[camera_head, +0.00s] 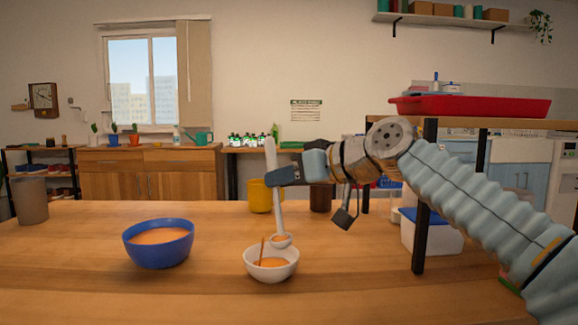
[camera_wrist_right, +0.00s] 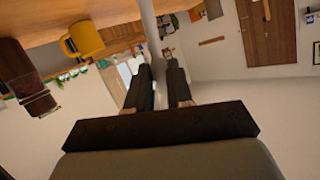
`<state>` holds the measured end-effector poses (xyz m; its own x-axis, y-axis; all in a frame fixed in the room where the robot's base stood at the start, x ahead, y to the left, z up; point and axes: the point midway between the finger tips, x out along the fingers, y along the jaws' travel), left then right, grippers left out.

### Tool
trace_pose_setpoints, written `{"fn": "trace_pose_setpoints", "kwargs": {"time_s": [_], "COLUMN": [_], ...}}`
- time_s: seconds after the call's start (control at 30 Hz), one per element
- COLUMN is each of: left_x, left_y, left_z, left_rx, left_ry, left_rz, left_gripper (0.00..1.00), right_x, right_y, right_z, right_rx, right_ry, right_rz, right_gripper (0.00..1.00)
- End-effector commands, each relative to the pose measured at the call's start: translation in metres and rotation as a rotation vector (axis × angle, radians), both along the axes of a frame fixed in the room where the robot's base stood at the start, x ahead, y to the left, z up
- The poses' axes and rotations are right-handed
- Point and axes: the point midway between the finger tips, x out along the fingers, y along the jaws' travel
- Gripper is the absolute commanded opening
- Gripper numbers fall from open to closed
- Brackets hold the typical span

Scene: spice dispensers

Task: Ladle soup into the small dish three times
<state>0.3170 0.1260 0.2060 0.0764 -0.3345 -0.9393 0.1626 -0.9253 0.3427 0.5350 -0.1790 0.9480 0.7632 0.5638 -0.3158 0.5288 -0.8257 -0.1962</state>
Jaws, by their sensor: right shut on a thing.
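My right gripper (camera_head: 272,177) is shut on the white ladle (camera_head: 277,205) and holds it nearly upright. The ladle's handle also shows between the fingers in the right wrist view (camera_wrist_right: 152,30). The ladle's bowl is just above the back rim of the small white dish (camera_head: 262,271). A thin orange streak of soup (camera_head: 262,250) stands between the ladle and the dish, and orange soup lies in the dish. The blue bowl (camera_head: 157,252) to the left holds orange soup. My left gripper is not in view.
A yellow mug (camera_head: 260,196) and a dark brown container (camera_head: 320,198) stand behind the dish. A grey bin (camera_head: 31,200) is far left. The table in front is clear.

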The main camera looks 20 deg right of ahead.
Motion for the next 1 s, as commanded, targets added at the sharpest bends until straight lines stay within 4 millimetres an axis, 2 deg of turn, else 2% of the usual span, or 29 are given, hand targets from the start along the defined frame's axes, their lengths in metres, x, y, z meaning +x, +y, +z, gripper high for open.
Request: {"fn": "trace_pose_setpoints", "kwargs": {"time_s": [0.03,0.47,1.0], "left_x": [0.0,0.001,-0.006], "left_y": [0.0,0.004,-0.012], "left_z": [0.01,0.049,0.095], "left_rx": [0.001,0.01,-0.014], "left_ry": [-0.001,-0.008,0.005], "left_rz": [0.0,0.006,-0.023], "left_gripper": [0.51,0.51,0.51], "right_x": [0.0,0.005,0.011], "right_y": [0.002,0.016,0.032], "right_z": [0.006,0.009,0.006], "right_rx": [-0.014,-0.147,-0.314], "right_ry": [0.006,0.054,0.116], "right_rz": [0.001,0.003,0.002], "right_gripper": [0.0,0.0,0.0]}}
